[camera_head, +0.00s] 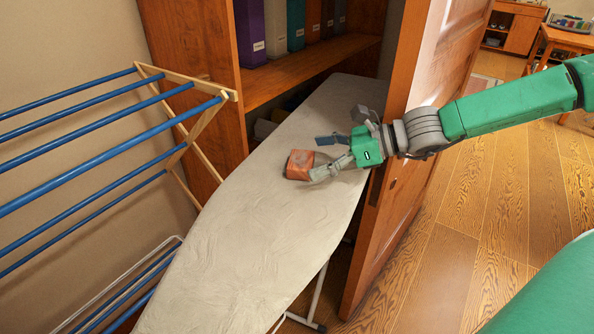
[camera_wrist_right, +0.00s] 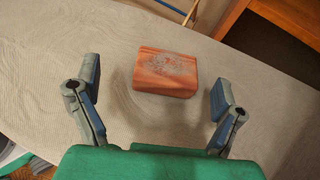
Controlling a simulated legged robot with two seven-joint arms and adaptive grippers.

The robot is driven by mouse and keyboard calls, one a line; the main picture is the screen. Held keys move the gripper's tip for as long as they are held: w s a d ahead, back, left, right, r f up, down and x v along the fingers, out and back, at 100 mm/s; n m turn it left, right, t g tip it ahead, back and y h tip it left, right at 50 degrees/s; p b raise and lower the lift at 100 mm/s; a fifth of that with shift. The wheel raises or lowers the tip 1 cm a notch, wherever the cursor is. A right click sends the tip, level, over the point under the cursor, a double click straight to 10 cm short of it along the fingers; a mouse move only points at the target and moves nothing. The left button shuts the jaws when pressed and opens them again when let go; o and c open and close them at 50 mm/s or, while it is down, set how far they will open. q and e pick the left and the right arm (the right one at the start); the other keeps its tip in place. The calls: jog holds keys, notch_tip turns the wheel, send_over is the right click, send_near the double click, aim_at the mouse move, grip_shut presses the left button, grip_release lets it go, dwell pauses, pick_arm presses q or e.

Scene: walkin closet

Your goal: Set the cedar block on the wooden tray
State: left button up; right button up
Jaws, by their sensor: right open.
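The cedar block (camera_head: 299,164) is a small reddish-brown block lying on the grey cloth of the ironing board. It also shows in the right wrist view (camera_wrist_right: 166,72), with a pale, speckled top. My right gripper (camera_head: 318,158) is open, just right of the block in the head view. In the wrist view its two fingers are wide apart, with the block ahead between their tips and a gap on each side. No wooden tray can be made out in either view. My left gripper is not in view.
The ironing board (camera_head: 235,230) has free room in front of the block. A blue-barred drying rack (camera_head: 95,135) stands left. A wooden shelf (camera_head: 300,75) with several binders is behind. A wooden door (camera_head: 425,120) stands close to the board's right edge, under my right arm.

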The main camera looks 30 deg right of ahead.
aim_at(302, 160)
jog(key=w+f+b, duration=0.2)
jog(key=f+b, duration=0.1)
jog(key=shift+w+a, duration=0.2)
jog(key=shift+w, duration=0.15)
jog(key=shift+w+a+f+b, duration=0.1)
jog(key=shift+w+a+b, duration=0.15)
jog(key=shift+b, duration=0.2)
jog(key=shift+w+a, duration=0.15)
jog(key=shift+a, duration=0.1)
jog(key=shift+a+r, duration=0.4)
jog(key=shift+a, duration=0.15)
jog(key=c, duration=1.2)
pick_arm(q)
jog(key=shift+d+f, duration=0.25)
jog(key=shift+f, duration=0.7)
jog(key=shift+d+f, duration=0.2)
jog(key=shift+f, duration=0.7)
pick_arm(e)
jog(key=shift+d+f, duration=0.15)
jog(key=shift+d, duration=0.3)
jog(key=shift+c, duration=0.6)
